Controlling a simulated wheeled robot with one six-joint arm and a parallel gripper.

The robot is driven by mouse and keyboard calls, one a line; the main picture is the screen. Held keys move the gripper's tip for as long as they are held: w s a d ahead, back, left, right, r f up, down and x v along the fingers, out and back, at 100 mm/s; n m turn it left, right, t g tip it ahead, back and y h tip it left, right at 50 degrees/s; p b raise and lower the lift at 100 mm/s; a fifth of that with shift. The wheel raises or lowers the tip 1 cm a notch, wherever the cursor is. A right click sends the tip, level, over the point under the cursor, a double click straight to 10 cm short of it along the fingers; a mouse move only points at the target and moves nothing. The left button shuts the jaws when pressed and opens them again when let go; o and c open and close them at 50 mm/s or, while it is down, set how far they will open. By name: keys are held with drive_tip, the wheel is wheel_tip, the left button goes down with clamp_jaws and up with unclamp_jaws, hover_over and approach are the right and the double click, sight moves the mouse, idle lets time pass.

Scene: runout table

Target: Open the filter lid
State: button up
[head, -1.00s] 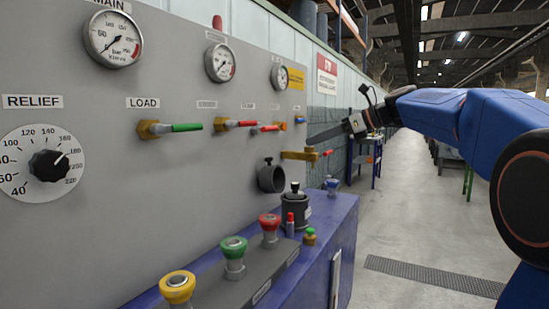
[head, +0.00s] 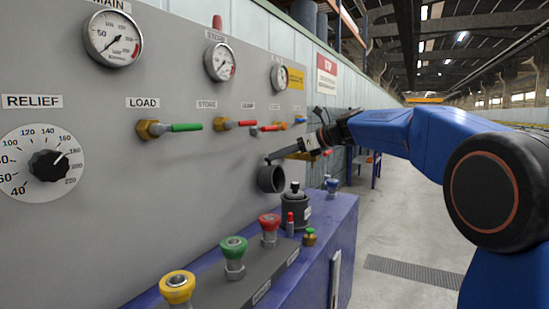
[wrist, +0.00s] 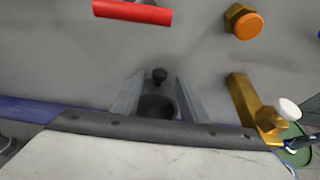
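A dark round fitting (head: 271,178) sticks out of the grey panel, with a small black knob at its top; it also shows in the wrist view (wrist: 156,106). A black canister (head: 295,212) with a knobbed lid stands on the blue cabinet just below right of it. No readable label shows which is the filter. My gripper (head: 268,160) is by the upper edge of the fitting. In the wrist view my gripper (wrist: 157,88) is open, with its fingers apart and the fitting and knob showing between them. Whether they touch it I cannot tell.
A brass valve (wrist: 245,100) is close right of the fingers in the wrist view, with an orange-capped fitting (wrist: 244,22) above. A red handle (wrist: 132,12) is at the top. Coloured push buttons (head: 234,249) stand in front on the blue cabinet (head: 325,235).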

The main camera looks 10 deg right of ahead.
drive_tip(key=shift+x, duration=1.6)
clamp_jaws()
drive_tip(key=shift+s+d+r, duration=0.1)
drive_tip(key=shift+s+d, duration=0.8)
drive_tip(key=shift+d, duration=0.3)
unclamp_jaws()
drive_tip(key=shift+d, duration=0.1)
drive_tip(key=v, duration=1.7)
